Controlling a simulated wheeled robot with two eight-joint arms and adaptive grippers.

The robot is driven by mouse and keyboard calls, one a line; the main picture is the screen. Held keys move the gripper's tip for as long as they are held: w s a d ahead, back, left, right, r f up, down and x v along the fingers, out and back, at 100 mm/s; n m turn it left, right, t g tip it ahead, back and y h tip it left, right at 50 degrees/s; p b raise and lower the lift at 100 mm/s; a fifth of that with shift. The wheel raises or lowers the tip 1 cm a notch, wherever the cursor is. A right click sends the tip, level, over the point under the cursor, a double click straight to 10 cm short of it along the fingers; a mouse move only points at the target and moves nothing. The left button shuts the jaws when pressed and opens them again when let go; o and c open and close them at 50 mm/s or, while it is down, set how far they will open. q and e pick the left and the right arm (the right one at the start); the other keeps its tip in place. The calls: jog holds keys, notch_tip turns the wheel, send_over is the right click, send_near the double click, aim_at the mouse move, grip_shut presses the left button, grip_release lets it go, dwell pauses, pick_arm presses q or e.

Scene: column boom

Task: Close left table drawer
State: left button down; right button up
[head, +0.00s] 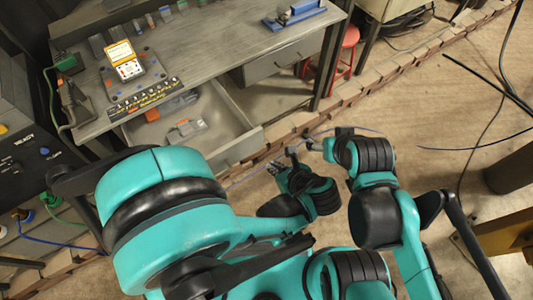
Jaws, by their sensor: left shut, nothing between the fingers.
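The grey workbench (205,50) has its left drawer (239,147) pulled out. The drawer's inside shows, with an orange-and-grey tool (187,128) lying in it. My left gripper (282,163) is shut and empty, just outside the drawer front, to its right in the picture. I cannot tell whether it touches the front. My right gripper (314,144) is close beside it, further right and also outside the drawer; its fingers are too small to read. My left arm hides the near left part of the drawer.
The right drawer (277,63) appears shut. A yellow multimeter (123,60), a socket set (145,97) and a blue vise (295,14) are on the benchtop. A red stool (349,38) stands at right. Black cables (487,88) cross the open floor.

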aim_at(250, 149)
pick_arm(q)
jog(key=b+x, duration=0.1)
jog(key=x, duration=0.3)
jog(key=w+r+b+x, duration=0.1)
jog(key=b+x, duration=0.1)
jog(key=x, duration=0.2)
jog(key=a+r+b+x, duration=0.1)
jog(key=b+x, duration=0.1)
jog(key=x, duration=0.2)
jog(key=shift+w+a+f, duration=0.15)
jog(key=shift+w+f, duration=0.05)
jog(key=shift+w, duration=0.35)
pick_arm(e)
notch_tip(250, 149, down, 6)
jog(key=shift+r, duration=0.25)
